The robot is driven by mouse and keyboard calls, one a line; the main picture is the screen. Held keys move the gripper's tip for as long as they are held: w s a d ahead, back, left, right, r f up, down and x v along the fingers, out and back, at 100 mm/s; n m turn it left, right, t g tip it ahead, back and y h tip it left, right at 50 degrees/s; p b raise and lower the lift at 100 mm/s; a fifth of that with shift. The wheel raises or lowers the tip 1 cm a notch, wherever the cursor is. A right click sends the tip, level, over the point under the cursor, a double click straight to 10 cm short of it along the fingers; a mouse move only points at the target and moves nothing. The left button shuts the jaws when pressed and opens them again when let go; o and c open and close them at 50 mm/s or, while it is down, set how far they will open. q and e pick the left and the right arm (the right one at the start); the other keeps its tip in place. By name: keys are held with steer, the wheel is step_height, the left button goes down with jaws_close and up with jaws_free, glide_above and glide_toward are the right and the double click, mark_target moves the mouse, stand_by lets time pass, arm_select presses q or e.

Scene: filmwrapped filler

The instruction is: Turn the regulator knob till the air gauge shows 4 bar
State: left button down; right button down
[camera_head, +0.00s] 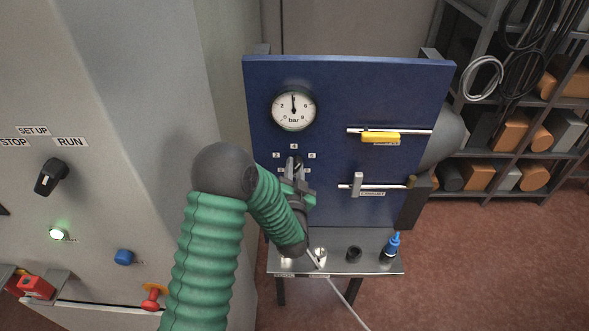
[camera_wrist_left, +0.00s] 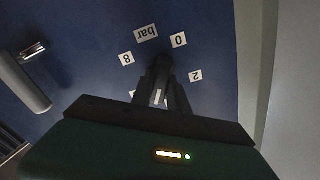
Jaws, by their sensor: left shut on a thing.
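The blue panel (camera_head: 400,90) carries a round white air gauge (camera_head: 293,110) marked in bar. Its needle points almost straight up, at about the 4 at the top of the dial. Below it is the dark regulator knob (camera_head: 295,161), ringed by small number plates. My left gripper (camera_head: 296,175) is at the knob and shut on it, hiding much of it. In the left wrist view, my dark fingers (camera_wrist_left: 162,88) reach the knob between upside-down plates reading 0, 2, 8 and bar. My right gripper is not in view.
To the right on the panel are a yellow-handled valve (camera_head: 380,137) and a grey-handled one (camera_head: 357,184). A small metal shelf (camera_head: 335,264) below holds a blue-capped bottle (camera_head: 391,247). A grey cabinet (camera_head: 120,90) with switches stands left. Loaded shelving (camera_head: 490,150) stands right.

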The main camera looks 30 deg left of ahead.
arm_select(q)
steer(key=shift+d+f+m+b, duration=0.1)
steer(key=shift+m+b, duration=0.25)
steer(key=shift+m, duration=0.25)
steer(key=shift+d+f+m+b, duration=0.1)
steer(key=shift+m+b, duration=0.2)
steer(key=shift+m, duration=0.3)
steer(key=m+b, duration=0.1)
steer(key=m, duration=0.1)
steer(key=shift+m, duration=0.3)
steer(key=shift+f+m, duration=0.15)
steer(key=shift+m, duration=2.05)
steer(key=c, duration=1.6)
jaws_free()
steer(key=o, duration=0.3)
steer(key=shift+w, duration=0.15)
